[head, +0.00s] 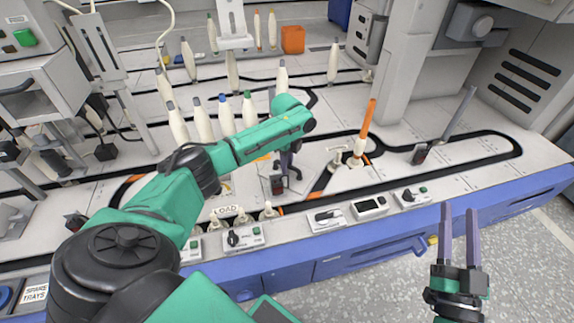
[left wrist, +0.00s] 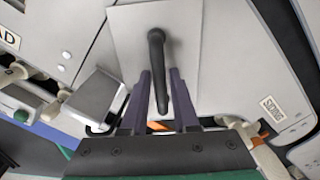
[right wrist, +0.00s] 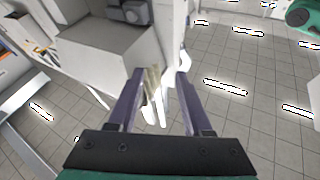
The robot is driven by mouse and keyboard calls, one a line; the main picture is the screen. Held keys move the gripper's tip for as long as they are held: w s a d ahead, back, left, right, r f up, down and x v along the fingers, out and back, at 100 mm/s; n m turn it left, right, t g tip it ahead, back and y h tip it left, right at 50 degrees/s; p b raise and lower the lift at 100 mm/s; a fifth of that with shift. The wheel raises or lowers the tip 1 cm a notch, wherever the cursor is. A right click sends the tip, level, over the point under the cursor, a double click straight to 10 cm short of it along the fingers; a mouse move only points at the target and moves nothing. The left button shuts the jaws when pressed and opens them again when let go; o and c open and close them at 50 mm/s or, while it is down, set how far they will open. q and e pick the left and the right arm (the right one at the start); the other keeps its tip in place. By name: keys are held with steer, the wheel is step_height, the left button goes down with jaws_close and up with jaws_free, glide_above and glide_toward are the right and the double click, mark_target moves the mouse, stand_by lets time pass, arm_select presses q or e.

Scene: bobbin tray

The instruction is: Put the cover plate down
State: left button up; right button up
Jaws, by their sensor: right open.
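The cover plate is a flat pale grey plate with a black bar handle; it fills the upper middle of the left wrist view (left wrist: 126,40). I cannot tell whether the plate touches the bench. My right gripper (head: 459,238) is open and empty, in front of the bench's front edge.
The white bench (head: 440,175) carries a dark looped track. Several white bobbins (head: 178,122) stand behind my left arm. An orange-tipped bobbin (head: 366,125) stands right of my left gripper. Switch panels (head: 327,219) line the front edge. The floor (right wrist: 240,60) lies beneath my right gripper.

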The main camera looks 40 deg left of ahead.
arm_select(q)
steer(key=shift+o, duration=0.5)
steer(key=shift+r, duration=0.1)
steer(key=shift+r, duration=0.3)
step_height(320, 180, up, 2)
steer(key=shift+r+p, duration=0.2)
steer(key=shift+p, duration=0.55)
step_height(320, 180, up, 3)
steer(key=shift+f+p, duration=0.1)
steer(key=shift+p, duration=0.65)
step_height(320, 180, up, 6)
steer(key=p, duration=0.2)
steer(key=shift+p, duration=0.3)
arm_select(e)
steer(key=s+a+f+g, duration=0.1)
steer(key=s+f+g, duration=0.3)
steer(key=f, duration=0.6)
steer(key=s+f+g+h, duration=0.1)
steer(key=s+f+g, duration=0.4)
steer(key=s+f, duration=0.3)
step_height(320, 180, down, 2)
steer(key=shift+s+a+f+m, duration=0.25)
steer(key=shift+s+a+m, duration=0.05)
steer(key=shift+a+m, duration=0.1)
